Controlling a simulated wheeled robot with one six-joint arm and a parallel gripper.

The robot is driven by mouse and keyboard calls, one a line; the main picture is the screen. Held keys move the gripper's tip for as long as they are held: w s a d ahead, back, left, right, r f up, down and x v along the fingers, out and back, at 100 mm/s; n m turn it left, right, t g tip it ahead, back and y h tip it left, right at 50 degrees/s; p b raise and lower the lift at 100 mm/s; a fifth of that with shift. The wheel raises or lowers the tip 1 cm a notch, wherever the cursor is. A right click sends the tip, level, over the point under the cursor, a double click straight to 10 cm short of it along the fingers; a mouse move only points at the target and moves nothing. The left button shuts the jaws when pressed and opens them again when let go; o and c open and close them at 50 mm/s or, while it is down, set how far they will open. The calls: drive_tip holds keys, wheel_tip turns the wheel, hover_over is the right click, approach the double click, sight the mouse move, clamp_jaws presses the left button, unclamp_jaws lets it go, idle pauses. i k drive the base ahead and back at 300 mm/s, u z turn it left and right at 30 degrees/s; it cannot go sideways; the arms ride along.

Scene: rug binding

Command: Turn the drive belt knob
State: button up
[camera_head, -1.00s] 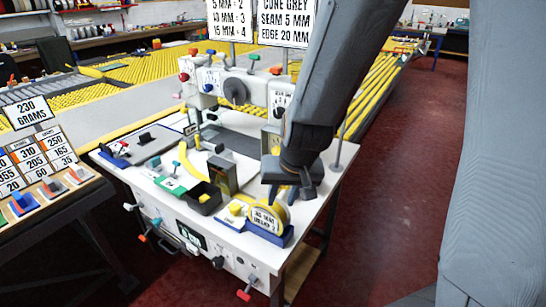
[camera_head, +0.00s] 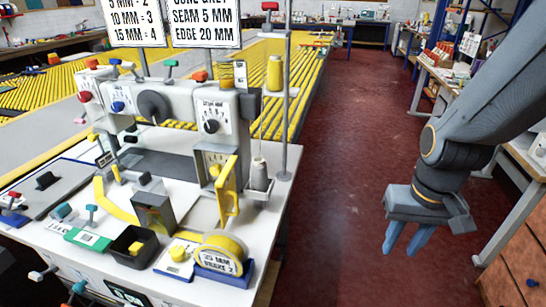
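The white sewing machine (camera_head: 180,95) stands on a white worktable (camera_head: 60,240) at left. Its front has a large dark round wheel (camera_head: 153,107), a black dial knob (camera_head: 211,126) on a white marked plate, a red knob (camera_head: 84,96) and a blue knob (camera_head: 117,106). No readable label tells me which one is the drive belt knob. My gripper (camera_head: 406,238) hangs at right over the red floor, well apart from the machine. Its two blue fingers point down with a gap between them, and nothing shows between them.
A thin grey post (camera_head: 286,90) rises at the table's right edge. A yellow tape roll (camera_head: 222,252), a black bin (camera_head: 134,245) and a thread cone (camera_head: 259,175) stand on the table. Red floor (camera_head: 335,200) lies clear between table and gripper. A shelf bench stands at right.

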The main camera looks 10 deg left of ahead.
sight(216, 169)
drive_tip(key=z, duration=0.45)
drive_tip(key=k, duration=0.8)
drive_tip(key=u, duration=1.35)
drive_tip(key=i, duration=0.45)
drive_tip(key=u, duration=0.05)
